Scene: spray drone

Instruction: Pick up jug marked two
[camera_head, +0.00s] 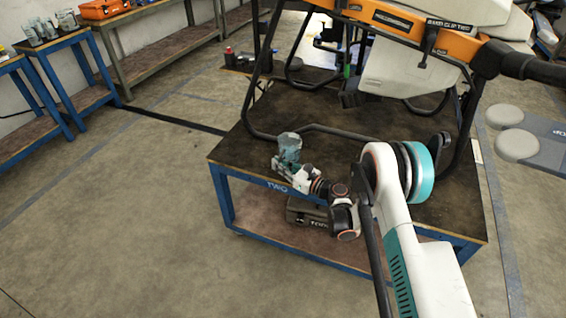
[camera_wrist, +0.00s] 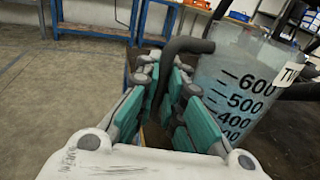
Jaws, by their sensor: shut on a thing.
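The jug marked two (camera_head: 290,148) is a clear, bluish measuring jug near the left corner of the dark-topped table. In the wrist view the jug (camera_wrist: 238,80) fills the right side, slightly tilted in the picture, with black volume marks and a white tag partly cut off, reading "TW". Its dark handle (camera_wrist: 187,45) passes between the teal finger pads. My gripper (camera_head: 282,167) is shut on the handle; it also shows in the wrist view (camera_wrist: 168,85). Whether the jug's base touches the tabletop is hidden.
The blue-framed table (camera_head: 240,158) carries a large drone with an orange frame (camera_head: 410,22) and black legs beside the jug. A dark case (camera_head: 305,214) sits on the lower shelf. Another blue table (camera_head: 75,36) with several jugs stands at the far left. The floor at left is clear.

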